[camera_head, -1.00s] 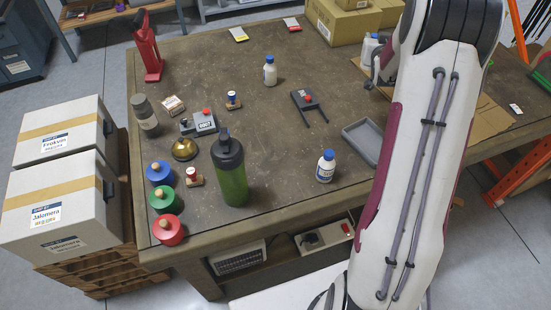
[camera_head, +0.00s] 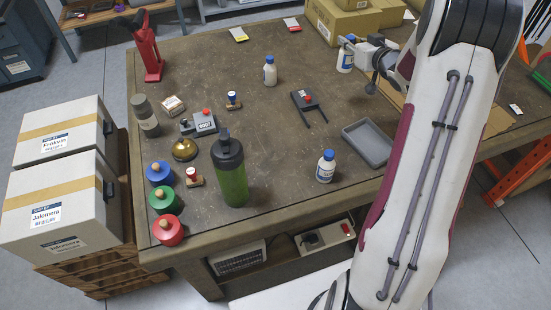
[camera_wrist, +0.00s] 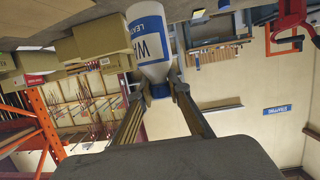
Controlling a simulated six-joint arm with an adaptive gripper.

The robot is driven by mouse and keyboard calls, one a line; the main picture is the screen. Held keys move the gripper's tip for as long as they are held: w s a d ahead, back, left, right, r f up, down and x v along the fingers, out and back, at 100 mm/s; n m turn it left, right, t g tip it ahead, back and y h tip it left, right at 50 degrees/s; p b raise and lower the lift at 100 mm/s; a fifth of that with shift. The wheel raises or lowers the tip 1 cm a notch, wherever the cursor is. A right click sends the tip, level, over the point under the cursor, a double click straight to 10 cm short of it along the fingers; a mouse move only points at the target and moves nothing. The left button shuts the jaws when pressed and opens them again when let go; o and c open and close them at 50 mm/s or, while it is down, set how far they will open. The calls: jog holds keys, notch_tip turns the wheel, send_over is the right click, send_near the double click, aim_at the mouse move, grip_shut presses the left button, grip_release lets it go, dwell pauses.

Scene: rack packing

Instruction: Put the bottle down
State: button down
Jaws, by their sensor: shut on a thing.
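My gripper (camera_head: 354,43) is shut on a white bottle (camera_head: 345,60) with a blue label, at the back right of the workbench in the head view. The bottle looks roughly upright there. In the wrist view the bottle (camera_wrist: 148,32) shows with its blue cap (camera_wrist: 160,90) between my two fingers. I cannot tell whether its base touches the bench or is a little above it. Two similar white bottles stand on the workbench (camera_head: 290,130), one at the back middle (camera_head: 270,72) and one at the front right (camera_head: 326,167).
Cardboard boxes (camera_head: 340,20) stand just behind the held bottle. A grey tray (camera_head: 368,145) lies near the right edge and a black forked tool (camera_head: 309,105) lies left of it. A green bottle (camera_head: 230,175) and several small items stand at left. The middle of the bench is fairly clear.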

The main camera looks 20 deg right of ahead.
jog(key=s+a+f+n+g+y, duration=0.2)
jog(key=s+a+n+y, duration=0.2)
jog(key=a, duration=0.5)
jog(key=s+a+f+n+g+y, duration=0.2)
jog(key=s+a+n+y, duration=0.3)
jog(key=a, duration=0.5)
jog(key=shift+s+f+y, duration=0.45)
jog(key=shift+y, duration=0.25)
notch_tip(320, 180, down, 6)
jog(key=shift+f, duration=0.15)
jog(key=shift+f, duration=1.85)
jog(key=shift+f, duration=0.1)
